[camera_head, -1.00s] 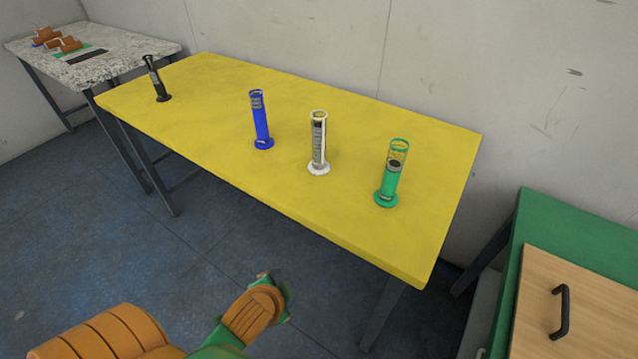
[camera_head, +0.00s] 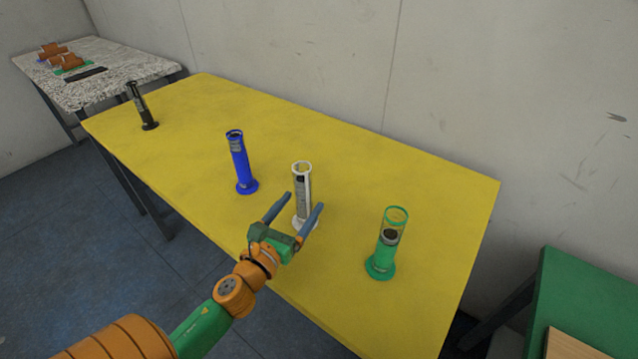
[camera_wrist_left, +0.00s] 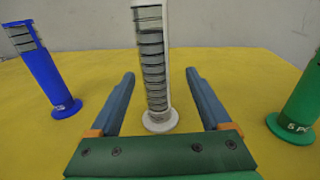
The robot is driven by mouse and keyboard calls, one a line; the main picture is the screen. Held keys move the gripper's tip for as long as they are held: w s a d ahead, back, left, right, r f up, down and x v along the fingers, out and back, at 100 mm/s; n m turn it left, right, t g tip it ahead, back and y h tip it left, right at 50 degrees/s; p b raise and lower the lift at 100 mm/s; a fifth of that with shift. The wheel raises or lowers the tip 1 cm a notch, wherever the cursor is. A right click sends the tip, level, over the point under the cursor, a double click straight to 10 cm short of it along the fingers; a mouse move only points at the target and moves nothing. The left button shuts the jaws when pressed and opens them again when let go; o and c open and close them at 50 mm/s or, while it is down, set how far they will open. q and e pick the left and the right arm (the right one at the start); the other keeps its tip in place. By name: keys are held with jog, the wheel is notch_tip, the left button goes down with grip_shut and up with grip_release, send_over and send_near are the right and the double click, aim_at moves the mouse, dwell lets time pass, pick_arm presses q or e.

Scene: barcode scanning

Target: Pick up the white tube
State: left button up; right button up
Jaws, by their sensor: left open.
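The white tube (camera_head: 302,187) stands upright on its round foot on the yellow table (camera_head: 400,167). In the left wrist view the tube (camera_wrist_left: 153,60) stands upright between and just beyond the two open fingers (camera_wrist_left: 160,85), touching neither as far as I can see. My right gripper is not in view.
A blue tube (camera_head: 240,163) stands left of the white one, a green tube (camera_head: 384,250) to the right, and a black tube (camera_head: 141,107) at the far left. A speckled table (camera_head: 110,62) and a green surface (camera_head: 570,290) are beyond the yellow table's ends.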

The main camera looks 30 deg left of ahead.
aim_at(299, 196)
pick_arm(q)
jog(key=shift+w+r, duration=0.1)
jog(key=shift+w, duration=0.1)
jog(key=shift+r, duration=0.2)
jog(key=w, duration=0.1)
jog(key=w+p, duration=0.1)
jog(key=w+a+r, duration=0.1)
jog(key=shift+w+r+p, duration=0.1)
jog(key=shift+w+p, duration=0.2)
jog(key=w, duration=0.2)
jog(key=shift+w+a+f, duration=0.2)
jog(key=shift+w+f, duration=0.15)
jog(key=shift+s, duration=0.15)
jog(key=shift+c, duration=0.8)
jog(key=shift+r, duration=0.1)
grip_shut()
